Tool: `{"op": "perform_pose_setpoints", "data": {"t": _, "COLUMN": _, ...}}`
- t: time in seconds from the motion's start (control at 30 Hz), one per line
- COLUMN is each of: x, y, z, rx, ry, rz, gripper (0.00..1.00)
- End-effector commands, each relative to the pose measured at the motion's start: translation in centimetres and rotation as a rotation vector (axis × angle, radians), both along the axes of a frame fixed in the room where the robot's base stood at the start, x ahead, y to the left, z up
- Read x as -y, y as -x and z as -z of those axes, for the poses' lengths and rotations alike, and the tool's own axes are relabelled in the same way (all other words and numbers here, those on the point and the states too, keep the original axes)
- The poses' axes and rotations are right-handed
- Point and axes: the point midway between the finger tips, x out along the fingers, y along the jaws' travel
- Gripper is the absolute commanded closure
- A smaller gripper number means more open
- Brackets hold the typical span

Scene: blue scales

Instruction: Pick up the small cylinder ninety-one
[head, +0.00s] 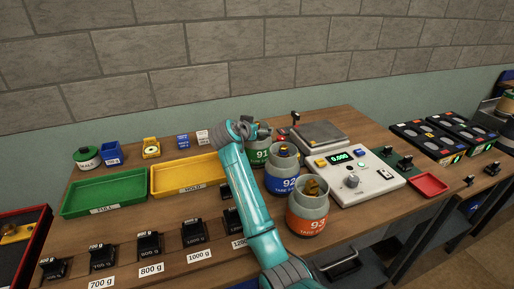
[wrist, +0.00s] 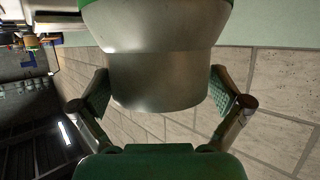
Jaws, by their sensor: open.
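The small cylinder ninety-one (head: 259,157), grey with a green band marked 91, stands upright on the bench behind the blue-banded cylinder 92. My arm and gripper partly hide its top and left side in the head view. In the wrist view its bare grey metal neck (wrist: 158,75) fills the middle, with a bit of green at the top edge. My gripper (wrist: 160,98) is open, with one finger on each side of the neck. Narrow gaps show between the pads and the metal. In the head view my gripper (head: 261,131) is at the cylinder's top, mostly hidden by my wrist.
Cylinder 92 (head: 283,181) and orange-banded cylinder 93 (head: 308,219) stand close in front. A scale (head: 367,184) is to the right. Yellow (head: 171,191) and green (head: 81,206) trays lie left. Black weights (head: 193,231) line the front.

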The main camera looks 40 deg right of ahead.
Motion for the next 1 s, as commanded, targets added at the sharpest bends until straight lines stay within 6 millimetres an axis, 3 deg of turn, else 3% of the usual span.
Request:
{"op": "perform_pose_setpoints", "data": {"t": 0.23, "x": 0.1, "y": -0.1, "z": 0.0, "rx": 0.001, "ry": 0.000, "rz": 0.000, "gripper": 0.00}}
{"op": "perform_pose_setpoints", "data": {"t": 0.57, "x": 0.1, "y": -0.1, "z": 0.1, "rx": 0.000, "ry": 0.000, "rz": 0.000, "gripper": 0.82}}
{"op": "perform_pose_setpoints", "data": {"t": 1.0, "x": 0.2, "y": -0.1, "z": -1.5, "rx": 0.007, "ry": 0.003, "rz": 0.001, "gripper": 0.83}}
